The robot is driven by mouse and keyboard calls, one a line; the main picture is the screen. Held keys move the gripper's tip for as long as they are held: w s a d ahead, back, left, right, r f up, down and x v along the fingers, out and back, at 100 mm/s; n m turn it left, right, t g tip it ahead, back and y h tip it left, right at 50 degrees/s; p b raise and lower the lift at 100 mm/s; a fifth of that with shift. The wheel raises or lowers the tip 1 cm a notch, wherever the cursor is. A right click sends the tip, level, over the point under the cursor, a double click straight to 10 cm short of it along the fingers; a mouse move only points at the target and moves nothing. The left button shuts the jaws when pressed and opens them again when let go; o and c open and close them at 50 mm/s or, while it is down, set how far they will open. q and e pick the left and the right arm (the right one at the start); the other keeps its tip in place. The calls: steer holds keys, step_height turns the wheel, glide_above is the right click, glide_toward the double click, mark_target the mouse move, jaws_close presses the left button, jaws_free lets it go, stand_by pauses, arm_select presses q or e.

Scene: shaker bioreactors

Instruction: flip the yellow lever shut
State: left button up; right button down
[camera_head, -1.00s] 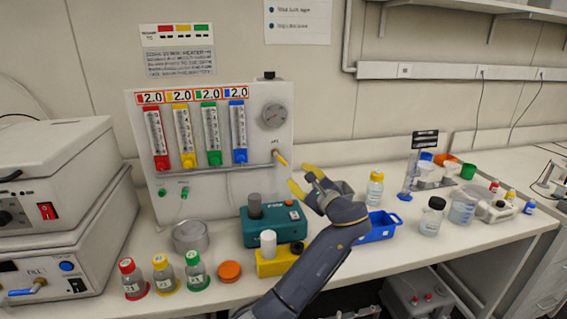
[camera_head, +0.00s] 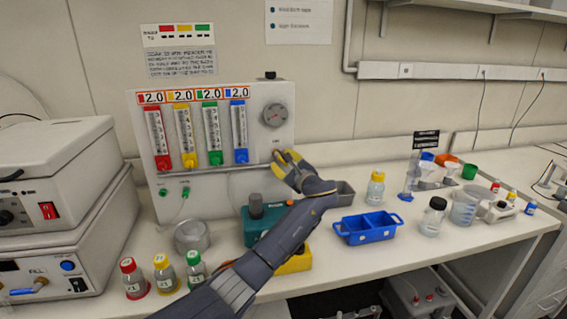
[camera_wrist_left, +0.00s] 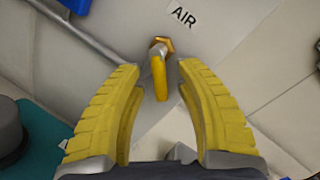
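The yellow lever (camera_wrist_left: 159,76) sits on a brass fitting below the AIR label on the gas panel (camera_head: 262,150). In the left wrist view it lies between my left gripper's two yellow fingers (camera_wrist_left: 160,90), with a gap on each side, so the gripper is open around it and does not grip it. In the head view my left gripper (camera_head: 285,162) is at the panel's lower right and hides the lever. My right gripper is not in any view.
A teal device (camera_head: 250,228) and a yellow block (camera_head: 296,263) stand below my left arm. Capped bottles (camera_head: 133,279) stand at the front left. The bench between the blue tray and front edge is clear.

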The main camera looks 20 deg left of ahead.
arm_select(q)
steer(key=shift+c, duration=0.3)
jaws_close()
stand_by(0.3)
steer(key=n, duration=0.2)
steer(key=r+n+h, duration=0.1)
steer(key=n, duration=0.1)
steer(key=shift+w+d+g, duration=0.2)
steer(key=shift+d+g, duration=0.15)
steer(key=shift+g, duration=0.05)
steer(key=n, duration=0.1)
steer(key=r+n+h, duration=0.1)
steer(key=n, duration=0.2)
steer(key=shift+d+r+n, duration=0.1)
steer(key=shift+r+n, duration=0.15)
steer(key=shift+n, duration=0.05)
steer(key=shift+w, duration=0.1)
